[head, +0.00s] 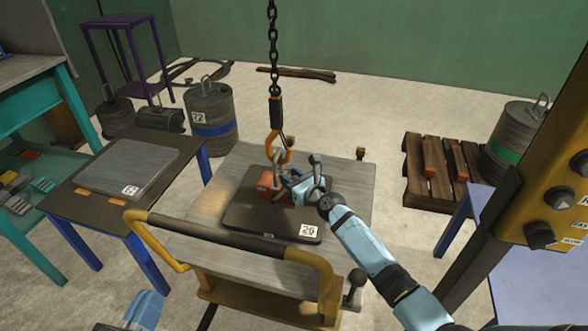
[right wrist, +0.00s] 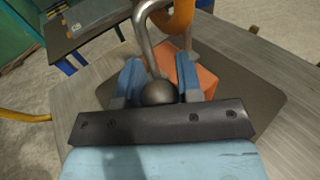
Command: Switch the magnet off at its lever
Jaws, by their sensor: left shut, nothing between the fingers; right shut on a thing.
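My right gripper (head: 296,187) is at the magnet's right side. In the right wrist view its blue fingers are shut on the lever's dark round knob (right wrist: 159,92). The lever's shaft is mostly hidden, so its position is unclear. My left gripper (head: 146,308) is shut and empty at the bottom left edge, partly cut off.
A chain (head: 273,50) hangs down to the hook. The trolley's yellow handrail (head: 235,240) crosses in front. A table (head: 75,200) with a grey plate stands left. Drums (head: 211,125) and a pallet (head: 445,178) stand beyond. A yellow control box (head: 555,205) is at right.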

